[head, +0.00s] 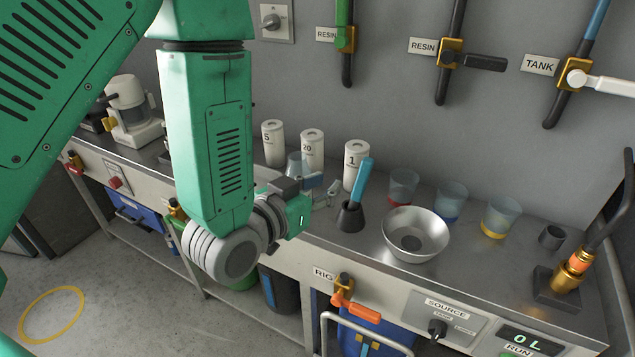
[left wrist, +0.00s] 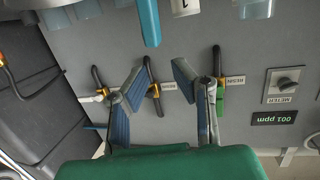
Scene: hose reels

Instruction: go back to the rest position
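My left gripper (head: 326,190) is in front of the counter's back row, just left of a dark cup (head: 350,218) with a blue-handled tool (head: 362,182) in it. In the left wrist view my left gripper (left wrist: 158,82) has its two blue-padded fingers spread apart, with only the wall and valves behind the gap. Nothing is held in it. The blue handle (left wrist: 149,22) shows beyond the fingers there. My right gripper is in neither view.
White canisters (head: 312,150) stand behind my left gripper. A metal bowl (head: 416,235), tinted beakers (head: 501,217) and a brass hose fitting (head: 572,272) stand to the right on the steel counter (head: 480,268). Wall valves (head: 447,57) hang above. An orange-handled valve (head: 350,305) juts from the front.

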